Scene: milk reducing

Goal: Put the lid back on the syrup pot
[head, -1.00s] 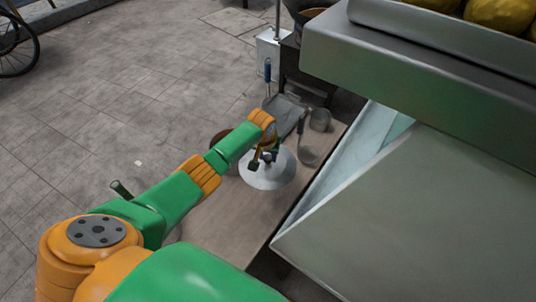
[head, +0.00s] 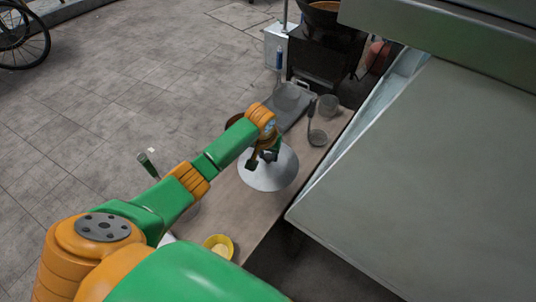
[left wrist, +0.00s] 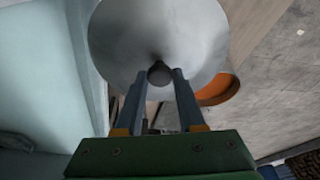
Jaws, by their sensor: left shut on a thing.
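The lid (head: 268,176) is a wide, silver, shallow cone. My left gripper (head: 263,157) is shut on its dark knob, and the lid hangs below the fingers over the counter. In the left wrist view the knob sits between the two fingers (left wrist: 159,74), with the lid (left wrist: 160,32) spread out beyond them. A brown-rimmed pot (head: 236,120), probably the syrup pot, is mostly hidden behind my left arm. In the left wrist view an orange-brown round thing (left wrist: 219,92), likely this pot, shows partly from behind the lid's edge. My right gripper is not in view.
The narrow wooden counter (head: 225,198) holds a yellow bowl (head: 218,246) near me. A ladle (head: 317,137), a grey cup (head: 329,105) and a metal tray (head: 289,108) are at its far end. A large metal panel (head: 420,170) borders the right side.

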